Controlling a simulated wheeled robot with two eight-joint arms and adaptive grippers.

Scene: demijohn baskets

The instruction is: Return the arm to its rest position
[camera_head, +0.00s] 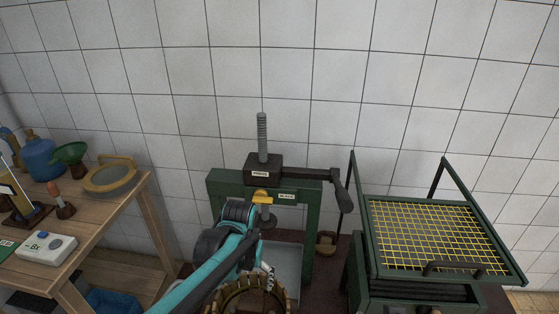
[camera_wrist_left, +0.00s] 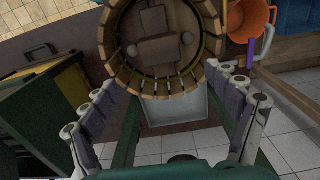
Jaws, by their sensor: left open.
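My left arm reaches in from the bottom of the head view, and its gripper (camera_head: 268,275) is partly hidden behind my arm, above the round slatted wooden basket (camera_head: 225,302). In the left wrist view the gripper (camera_wrist_left: 165,88) is open, its fingers wide apart with nothing between them. The basket (camera_wrist_left: 112,55) lies beyond the fingertips there, with brown blocks inside. It looks apart from the fingers, though the exact gap is hard to judge. My right gripper is in neither view.
A green press (camera_head: 228,187) with an upright screw stands behind my arm. A green rack with a yellow mesh (camera_head: 435,235) is at right. A wooden table (camera_head: 125,205) with several items is at left. An orange bucket (camera_wrist_left: 250,18) shows in the wrist view.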

